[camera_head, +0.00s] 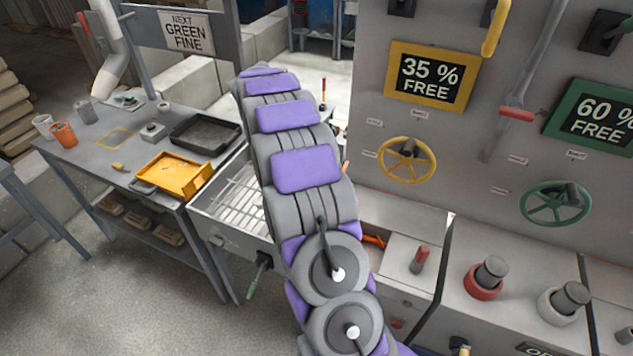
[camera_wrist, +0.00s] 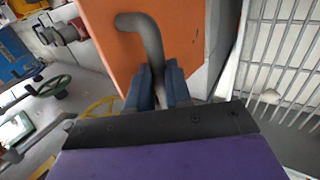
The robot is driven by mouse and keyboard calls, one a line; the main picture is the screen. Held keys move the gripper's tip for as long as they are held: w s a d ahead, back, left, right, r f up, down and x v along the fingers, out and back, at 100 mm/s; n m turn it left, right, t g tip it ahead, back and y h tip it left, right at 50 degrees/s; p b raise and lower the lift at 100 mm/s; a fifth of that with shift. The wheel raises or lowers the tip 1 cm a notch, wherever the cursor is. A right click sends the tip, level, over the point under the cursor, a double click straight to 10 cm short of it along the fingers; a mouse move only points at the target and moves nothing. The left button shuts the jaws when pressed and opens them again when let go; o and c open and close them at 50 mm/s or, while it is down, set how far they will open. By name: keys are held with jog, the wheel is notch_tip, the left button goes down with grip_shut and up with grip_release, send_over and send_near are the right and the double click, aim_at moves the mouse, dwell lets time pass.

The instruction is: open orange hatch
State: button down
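The orange hatch (camera_wrist: 195,30) fills the upper middle of the wrist view as a flat orange panel. A grey bent bar handle (camera_wrist: 147,32) stands out from its face. My gripper (camera_wrist: 160,78) has its two blue fingers on either side of the handle's lower leg. They look closed against it, though the lower contact is hidden by the gripper body. In the head view my arm covers most of the hatch area, and my gripper is hidden behind it. Only a small orange piece (camera_head: 373,240) shows to the right of my arm; I cannot tell whether it is the hatch.
A metal grate (camera_wrist: 285,50) lies right of the hatch. A yellow wheel (camera_head: 407,160) and a green wheel (camera_head: 556,204) are on the panel at right. A bench (camera_head: 110,165) at left carries a yellow tray (camera_head: 174,174) and a black tray (camera_head: 205,133). Floor at lower left is clear.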

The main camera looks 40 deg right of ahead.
jog(key=shift+w+a+f, duration=0.25)
jog(key=shift+w, duration=0.2)
jog(key=shift+w+a+f, duration=0.2)
jog(key=shift+w, duration=0.2)
jog(key=c, duration=1.5)
grip_release()
jog(key=o, duration=0.4)
jog(key=shift+w+d, duration=0.15)
jog(key=shift+d, duration=0.25)
jog(key=shift+o, duration=0.2)
jog(key=p+v, duration=1.3)
jog(key=v, duration=0.4)
jog(key=shift+d+r+p, duration=0.2)
jog(key=shift+p, duration=0.15)
